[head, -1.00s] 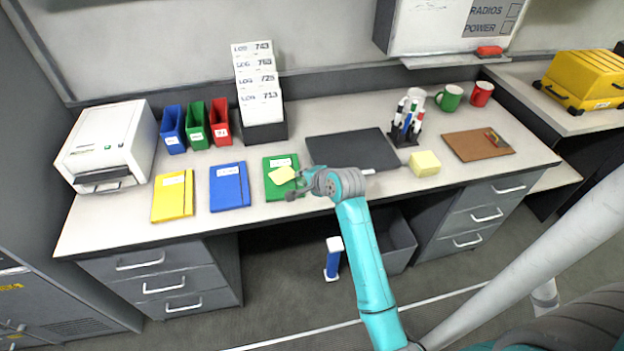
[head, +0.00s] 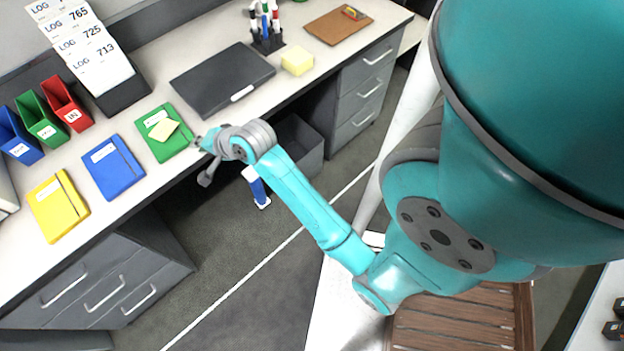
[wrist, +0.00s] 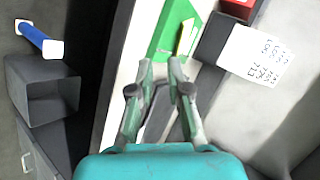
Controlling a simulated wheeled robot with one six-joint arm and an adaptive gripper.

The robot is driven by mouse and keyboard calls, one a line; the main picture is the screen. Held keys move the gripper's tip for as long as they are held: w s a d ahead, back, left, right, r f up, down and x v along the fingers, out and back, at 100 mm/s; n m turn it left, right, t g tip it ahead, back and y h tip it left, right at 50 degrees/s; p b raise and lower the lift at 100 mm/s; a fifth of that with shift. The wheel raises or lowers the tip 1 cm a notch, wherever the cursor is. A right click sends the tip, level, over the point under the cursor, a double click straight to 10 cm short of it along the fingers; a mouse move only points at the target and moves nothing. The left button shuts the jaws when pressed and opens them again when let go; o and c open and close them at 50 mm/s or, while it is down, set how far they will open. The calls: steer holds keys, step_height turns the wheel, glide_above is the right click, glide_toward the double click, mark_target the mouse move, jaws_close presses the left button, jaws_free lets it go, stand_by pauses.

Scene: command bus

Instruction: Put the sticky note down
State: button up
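The yellow sticky note (head: 163,131) lies on the green binder (head: 172,148), partly over its white label. In the wrist view the note (wrist: 187,38) shows on the green binder (wrist: 166,30), just beyond the right fingertip. My gripper (head: 196,141) is at the right edge of the green binder, beside the note and apart from it. In the wrist view its two fingertips (wrist: 161,64) stand apart with nothing between them. Whether the note is perfectly flat is hard to tell.
A blue binder (head: 114,169) and yellow binder (head: 58,206) lie to the left. A closed dark laptop (head: 220,80) and a yellow note block (head: 297,61) lie to the right. A log rack (head: 122,95) stands behind. A grey bin (head: 299,146) is below the desk.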

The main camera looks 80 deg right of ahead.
steer(key=s+a+f+n+t, duration=0.1)
steer(key=s+a+f+n, duration=0.25)
steer(key=s+a, duration=0.4)
steer(key=s+a+f+n+t, duration=0.15)
steer(key=s+a+n, duration=0.25)
steer(key=s+a, duration=0.4)
steer(key=s+a+r+n, duration=0.1)
steer(key=s+r+n, duration=0.2)
steer(key=s, duration=0.3)
steer(key=s+a+r+n+t+y, duration=0.1)
steer(key=s+a+r+n, duration=0.1)
steer(key=s, duration=0.4)
steer(key=s+a+r+n+y, duration=0.1)
steer(key=s+a+r+n, duration=0.1)
steer(key=s+r+n, duration=0.2)
steer(key=s+n, duration=0.2)
steer(key=shift+s+a, duration=0.2)
steer(key=shift+s, duration=0.15)
steer(key=shift+r+t, duration=0.1)
steer(key=shift+t, duration=0.15)
jaws_close()
